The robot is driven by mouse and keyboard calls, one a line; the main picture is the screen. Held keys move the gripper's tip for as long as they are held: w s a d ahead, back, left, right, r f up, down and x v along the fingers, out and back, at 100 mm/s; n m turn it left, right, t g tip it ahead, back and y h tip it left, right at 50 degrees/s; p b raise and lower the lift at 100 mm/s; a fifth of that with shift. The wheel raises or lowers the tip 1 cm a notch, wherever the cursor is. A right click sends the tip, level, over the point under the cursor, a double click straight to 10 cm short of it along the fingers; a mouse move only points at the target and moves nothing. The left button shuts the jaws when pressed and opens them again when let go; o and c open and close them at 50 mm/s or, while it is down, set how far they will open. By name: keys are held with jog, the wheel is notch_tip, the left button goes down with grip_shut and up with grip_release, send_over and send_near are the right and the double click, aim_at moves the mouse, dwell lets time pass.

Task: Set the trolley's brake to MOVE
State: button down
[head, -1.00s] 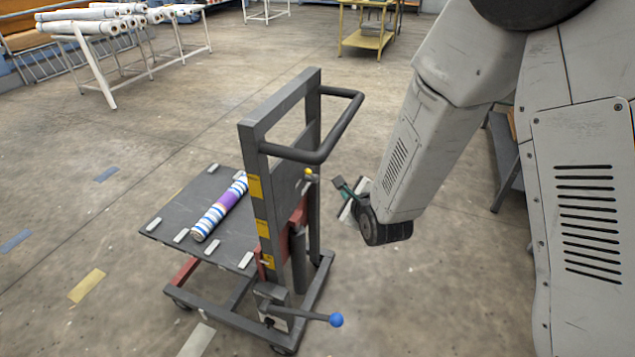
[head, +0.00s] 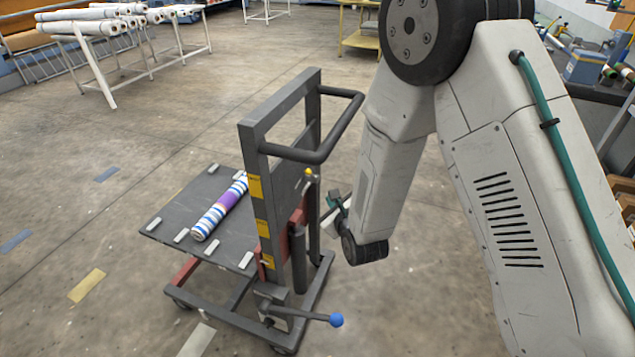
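The trolley (head: 247,134) stands in the middle of the head view, with a dark upright frame, a push handle and a low platform. A lever with a blue ball knob (head: 336,320) sticks out to the right from low on its frame, near a caster; it may be the brake. No MOVE marking is readable. A small yellow knob (head: 309,172) sits on the upright. My gripper (head: 335,205) is just right of the upright, above and apart from the blue knob. It is small and partly hidden by my wrist, so its opening does not show clearly.
A striped roll (head: 220,207) lies on the trolley's platform (head: 165,222). A white rack with rolls (head: 95,75) stands at the back left, a yellow table (head: 360,40) at the back. Shelving (head: 600,100) is at the right. Floor around the trolley is mostly clear.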

send_near(313, 177)
notch_tip(313, 177, down, 3)
jog(key=w, duration=0.2)
jog(key=shift+w+a+r, duration=0.3)
jog(key=shift+w, duration=0.3)
jog(key=shift+w+a+r, duration=0.25)
jog(key=shift+w, duration=0.4)
jog(key=shift+w+a+r, duration=0.15)
jog(key=shift+w+a, duration=0.15)
jog(key=shift+w, duration=0.05)
